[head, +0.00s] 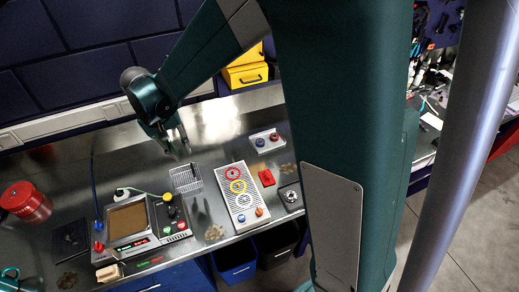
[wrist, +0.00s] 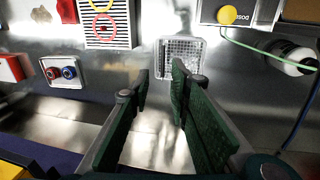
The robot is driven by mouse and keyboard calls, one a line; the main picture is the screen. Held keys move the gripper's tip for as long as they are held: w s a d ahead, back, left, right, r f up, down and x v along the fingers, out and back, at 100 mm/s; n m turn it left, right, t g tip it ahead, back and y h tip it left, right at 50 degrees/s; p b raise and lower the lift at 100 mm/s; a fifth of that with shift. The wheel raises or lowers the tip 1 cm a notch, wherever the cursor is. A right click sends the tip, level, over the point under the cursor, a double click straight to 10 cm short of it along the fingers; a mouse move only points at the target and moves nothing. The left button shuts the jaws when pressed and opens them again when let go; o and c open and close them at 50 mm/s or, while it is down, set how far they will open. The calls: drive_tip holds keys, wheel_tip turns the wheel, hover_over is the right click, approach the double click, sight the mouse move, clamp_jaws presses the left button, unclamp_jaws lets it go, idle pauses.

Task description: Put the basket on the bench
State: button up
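The basket (head: 185,178) is a small, pale wire-mesh tray. In the head view it appears on the metal bench (head: 222,118), just right of a cleaning unit with a tan top. In the wrist view the basket (wrist: 168,47) lies beyond my fingertips, and the right finger covers part of it. My gripper (head: 176,147) hangs above and behind the basket, apart from it. In the wrist view my gripper (wrist: 160,74) has its two green fingers spread, with only bench surface between them.
The cleaning unit (head: 128,220) stands left of the basket. A red pot (head: 26,202) stands far left. A small box with red and blue knobs (head: 267,140) sits farther back. Bare metal shows behind the basket.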

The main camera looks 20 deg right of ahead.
drive_tip(key=s+d+r+t+y, duration=0.2)
drive_tip(key=s+d+r+t, duration=0.1)
drive_tip(key=s+d+r, duration=0.85)
drive_tip(key=s+d+r+t, duration=0.2)
drive_tip(key=s+d+t, duration=0.2)
drive_tip(key=s+d, duration=0.7)
drive_tip(key=shift+s+r, duration=0.2)
drive_tip(key=shift+s, duration=0.3)
idle(2.4)
